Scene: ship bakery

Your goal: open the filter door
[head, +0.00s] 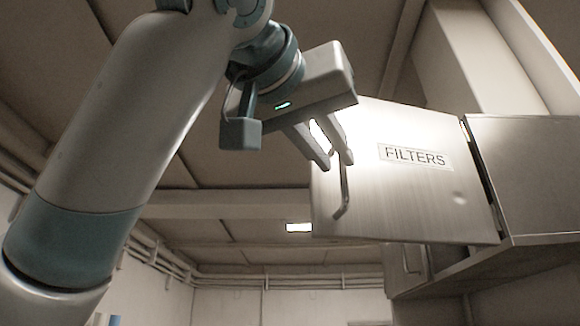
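The filter door (400,185) is a brushed metal panel with a "FILTERS" label (415,156), high in the right half of the view. It stands swung out at an angle from the metal cabinet (530,170), to which its right edge adjoins. The handle (342,195) is a thin upright bar near the door's left edge. My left gripper (336,160) is at the upper part of the handle, its two fingers a little apart with a bright gap showing between them. The fingertips partly hide the handle, so contact is unclear. My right gripper is not in view.
A smaller cabinet with a handle (408,265) sits below and behind the door. A pale duct (475,60) rises above the cabinet. The ceiling has beams and a lit lamp (299,228). Pipes run along the left wall. The space left of the door looks free.

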